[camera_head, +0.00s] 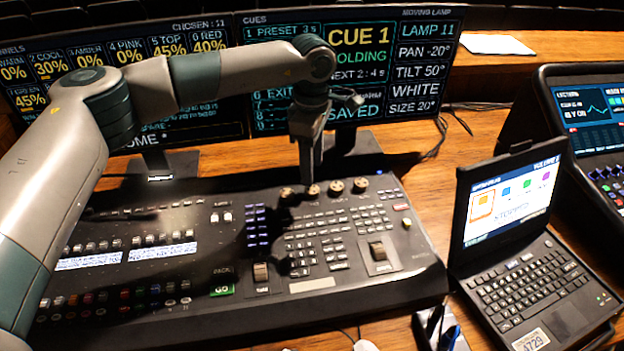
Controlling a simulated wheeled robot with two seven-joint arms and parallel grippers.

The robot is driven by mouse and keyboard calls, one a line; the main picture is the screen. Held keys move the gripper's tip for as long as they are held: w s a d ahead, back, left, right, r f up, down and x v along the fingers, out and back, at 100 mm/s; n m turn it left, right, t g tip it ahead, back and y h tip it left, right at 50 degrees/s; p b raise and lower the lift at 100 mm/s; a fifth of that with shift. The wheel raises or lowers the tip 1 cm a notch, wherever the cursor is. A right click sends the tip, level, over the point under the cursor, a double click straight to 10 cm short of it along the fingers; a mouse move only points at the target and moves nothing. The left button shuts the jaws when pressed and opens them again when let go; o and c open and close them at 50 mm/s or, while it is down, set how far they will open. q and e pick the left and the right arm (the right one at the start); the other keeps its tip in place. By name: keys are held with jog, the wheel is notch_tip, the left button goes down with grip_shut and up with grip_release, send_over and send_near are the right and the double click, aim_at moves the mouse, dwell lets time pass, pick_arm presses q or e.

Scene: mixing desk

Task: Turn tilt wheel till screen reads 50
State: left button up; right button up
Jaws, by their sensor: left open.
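The mixing desk (420,268) has a row of several small round wheels near its back edge, including one at the row's right end (360,185). Their labels are too small to read, so I cannot tell which is the tilt wheel. My left gripper (308,180) points down at the left part of this row, near the second wheel (313,191). It is open; I cannot tell whether its fingers are around a wheel or above it. The right-hand screen (422,72) reads TILT 50°, with PAN -20°, WHITE and SIZE 20°. My right gripper is not in view.
A second screen (30,72) stands behind the desk at left, partly hidden by my left arm. A laptop (525,265) stands right of the desk, and another console (595,120) is beyond it. A white paper (498,44) lies on the wooden table at the back.

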pick_arm(q)
notch_tip(320, 180, up, 4)
notch_tip(320, 180, up, 8)
jog(key=f+b, duration=0.1)
jog(key=b, duration=0.1)
send_over(312, 189)
jog(key=shift+r, duration=0.25)
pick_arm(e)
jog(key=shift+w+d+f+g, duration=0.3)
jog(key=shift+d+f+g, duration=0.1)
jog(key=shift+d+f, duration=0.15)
pick_arm(q)
jog(key=shift+f, duration=0.1)
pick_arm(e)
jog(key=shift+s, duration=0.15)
